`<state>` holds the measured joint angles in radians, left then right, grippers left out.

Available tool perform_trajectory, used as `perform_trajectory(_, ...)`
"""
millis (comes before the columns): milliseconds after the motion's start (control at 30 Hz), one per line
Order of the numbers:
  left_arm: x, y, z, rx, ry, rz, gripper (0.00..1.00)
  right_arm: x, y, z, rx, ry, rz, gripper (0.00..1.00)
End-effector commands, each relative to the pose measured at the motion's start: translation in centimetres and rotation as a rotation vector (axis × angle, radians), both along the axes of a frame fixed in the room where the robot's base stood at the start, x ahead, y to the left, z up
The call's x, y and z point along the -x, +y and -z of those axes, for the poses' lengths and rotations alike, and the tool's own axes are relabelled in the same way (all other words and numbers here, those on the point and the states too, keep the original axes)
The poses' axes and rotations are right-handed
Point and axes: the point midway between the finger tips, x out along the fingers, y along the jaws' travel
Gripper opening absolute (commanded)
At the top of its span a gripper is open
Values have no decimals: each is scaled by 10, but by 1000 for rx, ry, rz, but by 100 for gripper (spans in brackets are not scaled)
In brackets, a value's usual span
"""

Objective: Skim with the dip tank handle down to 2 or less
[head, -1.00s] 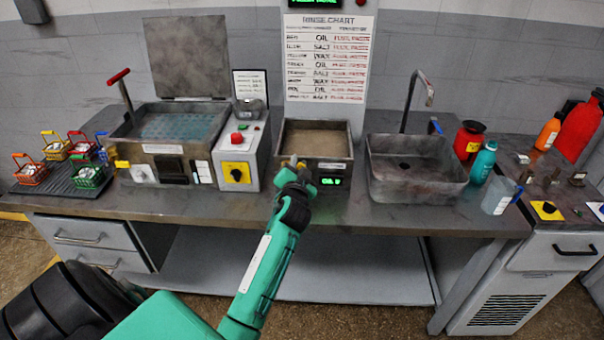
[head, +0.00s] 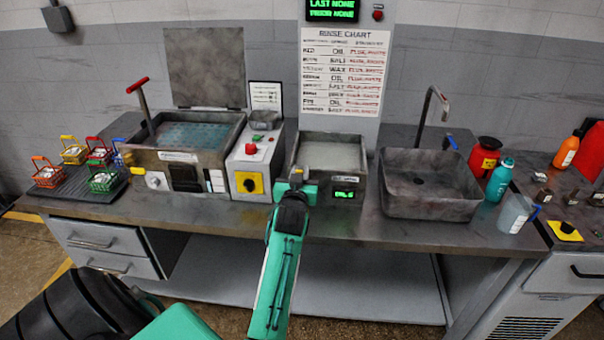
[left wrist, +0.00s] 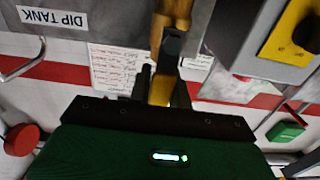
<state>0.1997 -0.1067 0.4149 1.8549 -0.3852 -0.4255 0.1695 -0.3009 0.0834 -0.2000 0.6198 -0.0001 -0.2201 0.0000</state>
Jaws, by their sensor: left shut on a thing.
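The dip tank (head: 338,175) is the small grey metal basin in the middle of the bench. Pale grey liquid (head: 335,155) shows inside it. A small green display (head: 346,194) on its front is too small to read. Its label (left wrist: 55,18) shows upside down in the left wrist view. My left gripper (head: 297,180) is at the tank's front left corner. In the left wrist view, my left gripper (left wrist: 164,72) is shut on the brass-coloured dip tank handle (left wrist: 170,22). In the head view the gripper hides the handle. My right gripper is out of view.
A larger tank (head: 185,150) with blue liquid and a control box (head: 250,170) stand to the left. A sink (head: 430,185) is on the right. Small baskets (head: 104,180) sit at far left. A rinse chart (head: 343,75) hangs behind. A bottle (head: 498,180) stands right of the sink.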

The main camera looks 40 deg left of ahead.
Motion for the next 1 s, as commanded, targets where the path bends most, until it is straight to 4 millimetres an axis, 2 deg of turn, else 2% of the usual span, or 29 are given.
perform_trajectory(533,1,1,1,22,-10,0,0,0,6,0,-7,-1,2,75)
perform_trajectory(567,1,1,1,21,-9,0,26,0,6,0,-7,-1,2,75)
perform_trajectory(633,1,1,1,21,-9,0,39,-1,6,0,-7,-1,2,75)
perform_trajectory(667,1,1,1,21,-9,0,42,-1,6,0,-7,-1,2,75)
perform_trajectory(1000,0,1,0,18,-10,0,42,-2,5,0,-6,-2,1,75)
